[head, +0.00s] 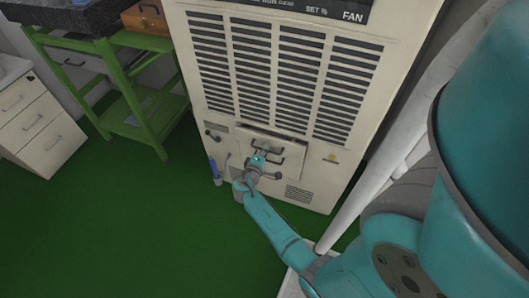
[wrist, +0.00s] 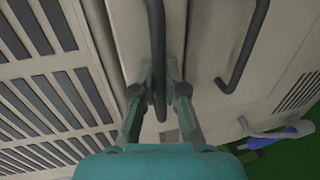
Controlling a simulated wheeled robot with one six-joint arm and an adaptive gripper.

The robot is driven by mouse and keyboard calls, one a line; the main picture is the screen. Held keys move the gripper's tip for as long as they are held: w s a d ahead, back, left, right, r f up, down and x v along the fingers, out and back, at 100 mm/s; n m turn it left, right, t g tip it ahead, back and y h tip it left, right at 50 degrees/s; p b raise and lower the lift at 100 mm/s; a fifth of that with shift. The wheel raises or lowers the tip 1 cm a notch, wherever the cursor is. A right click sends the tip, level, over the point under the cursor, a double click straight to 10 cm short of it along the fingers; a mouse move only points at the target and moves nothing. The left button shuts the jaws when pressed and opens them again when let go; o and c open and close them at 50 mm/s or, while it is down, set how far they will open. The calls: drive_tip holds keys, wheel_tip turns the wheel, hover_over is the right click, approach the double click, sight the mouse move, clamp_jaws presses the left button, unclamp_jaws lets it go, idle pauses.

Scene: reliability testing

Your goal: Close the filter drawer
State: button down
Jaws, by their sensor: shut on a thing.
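The filter drawer (head: 292,144) is a beige panel low on the front of a large beige machine, below its slatted vents. In the wrist view the drawer front (wrist: 130,32) seems to stand slightly proud of the panel beside it; I cannot tell how far. Its dark bar handle (wrist: 157,35) runs between my fingers. My gripper (head: 258,160) is at the drawer's front in the head view, and in the wrist view my gripper (wrist: 159,92) is shut on the handle. My arm hides part of the machine's lower front.
Another dark handle (wrist: 246,48) is on the panel beside the drawer. A blue object (head: 213,169) is by the machine's lower left. A green trolley (head: 130,112) and a white drawer cabinet (head: 45,128) stand to the left. The green floor in front is clear.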

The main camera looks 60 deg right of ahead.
drive_tip(key=x, duration=0.2)
drive_tip(key=shift+d+r, duration=0.2)
drive_tip(key=shift+d, duration=0.15)
drive_tip(key=c, duration=1.2)
unclamp_jaws()
drive_tip(key=shift+d, duration=0.1)
drive_tip(key=w+v, duration=0.1)
drive_tip(key=v, duration=1.1)
drive_tip(key=shift+s, duration=0.4)
